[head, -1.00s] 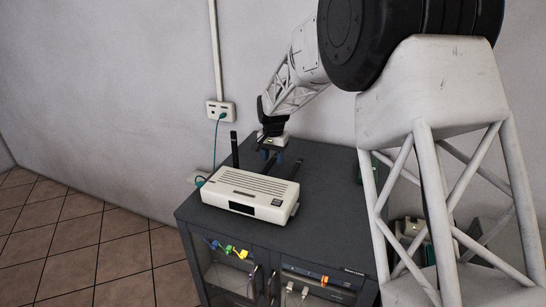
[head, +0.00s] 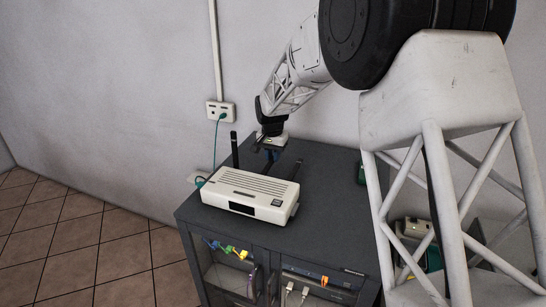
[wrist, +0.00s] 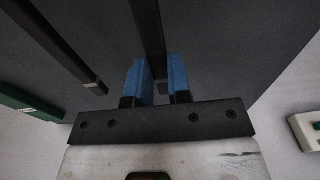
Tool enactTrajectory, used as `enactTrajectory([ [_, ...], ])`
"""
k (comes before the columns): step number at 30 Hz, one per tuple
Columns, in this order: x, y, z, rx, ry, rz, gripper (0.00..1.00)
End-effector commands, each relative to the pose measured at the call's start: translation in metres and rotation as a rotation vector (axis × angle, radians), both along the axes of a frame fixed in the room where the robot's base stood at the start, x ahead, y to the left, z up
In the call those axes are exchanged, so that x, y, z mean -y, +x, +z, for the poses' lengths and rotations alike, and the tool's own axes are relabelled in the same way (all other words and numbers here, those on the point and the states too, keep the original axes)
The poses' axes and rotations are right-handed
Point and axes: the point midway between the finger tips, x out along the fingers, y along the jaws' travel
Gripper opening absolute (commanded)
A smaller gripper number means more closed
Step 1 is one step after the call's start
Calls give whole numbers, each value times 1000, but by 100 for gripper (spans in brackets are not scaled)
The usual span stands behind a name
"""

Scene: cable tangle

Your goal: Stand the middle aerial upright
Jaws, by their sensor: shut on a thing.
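The white router (head: 247,190) sits on the dark cabinet top. Its left black aerial (head: 234,150) stands upright. Its right aerial (head: 295,168) leans low towards the back; a dark bar with a pale tip in the wrist view (wrist: 65,55) appears to be this aerial. My gripper (wrist: 155,75) is shut on the middle aerial (wrist: 146,30), which passes between its blue fingers. In the head view my gripper (head: 272,156) is behind the router, and the middle aerial (head: 270,163) is tilted back and partly hidden, so its exact angle is unclear.
A wall outlet (head: 221,111) with a teal cable is behind the router. A green item (head: 362,174) is at the cabinet's right edge. Coloured plugs (head: 230,249) hang at the cabinet front (head: 186,235). Right of the router the top is bare.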

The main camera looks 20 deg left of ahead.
Motion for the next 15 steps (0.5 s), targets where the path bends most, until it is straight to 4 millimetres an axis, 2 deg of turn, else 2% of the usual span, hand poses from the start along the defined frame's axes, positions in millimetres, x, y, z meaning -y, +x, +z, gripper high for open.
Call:
enactTrajectory([
  [15, 0, -12, 28, 269, 0, 2, 0],
])
